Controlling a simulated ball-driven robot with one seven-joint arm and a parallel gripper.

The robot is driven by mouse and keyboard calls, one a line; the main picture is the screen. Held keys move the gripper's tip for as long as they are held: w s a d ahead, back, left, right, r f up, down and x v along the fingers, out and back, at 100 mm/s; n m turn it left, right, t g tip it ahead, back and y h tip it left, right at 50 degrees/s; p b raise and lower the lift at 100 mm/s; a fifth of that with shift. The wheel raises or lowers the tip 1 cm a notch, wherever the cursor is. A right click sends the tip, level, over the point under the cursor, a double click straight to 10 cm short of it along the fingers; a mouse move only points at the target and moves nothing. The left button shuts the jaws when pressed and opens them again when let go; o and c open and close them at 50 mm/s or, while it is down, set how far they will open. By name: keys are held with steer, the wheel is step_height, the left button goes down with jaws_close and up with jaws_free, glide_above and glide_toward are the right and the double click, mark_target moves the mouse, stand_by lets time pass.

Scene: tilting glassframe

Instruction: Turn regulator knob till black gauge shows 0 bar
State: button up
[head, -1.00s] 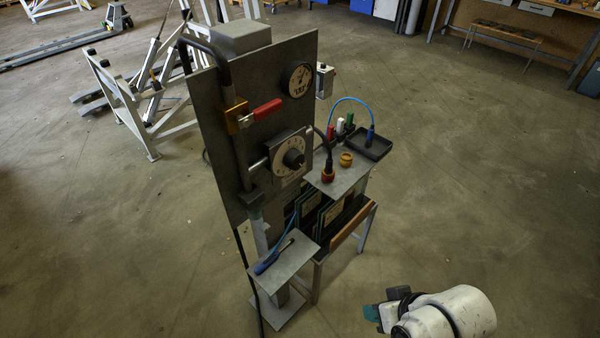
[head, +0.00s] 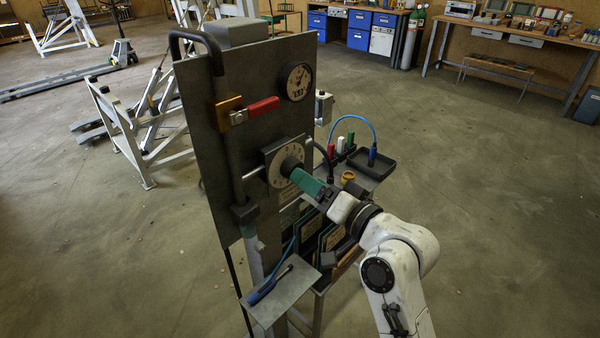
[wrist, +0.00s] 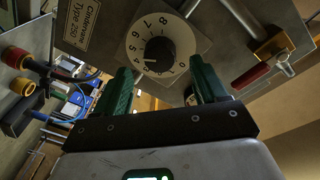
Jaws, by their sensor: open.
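The regulator knob (head: 290,165) is a black round knob on a pale numbered dial (head: 274,172) on the upright grey panel. In the wrist view the knob (wrist: 153,54) has a white pointer mark and lies between the lines of my two green fingers, a little beyond their tips. My gripper (head: 297,176) is at the dial, its fingers pointing at the knob. In the wrist view my gripper (wrist: 163,76) is open, with a gap on both sides of the knob; I see no contact. The round black-rimmed gauge (head: 298,81) is above the dial; its reading is too small to tell.
A red-handled valve (head: 262,107) sits left above the dial and shows in the wrist view (wrist: 252,76). A shelf with a black tray (head: 371,162), coloured connectors and a blue hose is to the right. A lower plate (head: 281,293) holds a blue tool.

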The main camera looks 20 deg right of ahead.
steer(key=shift+x, duration=2.15)
steer(key=c, duration=1.1)
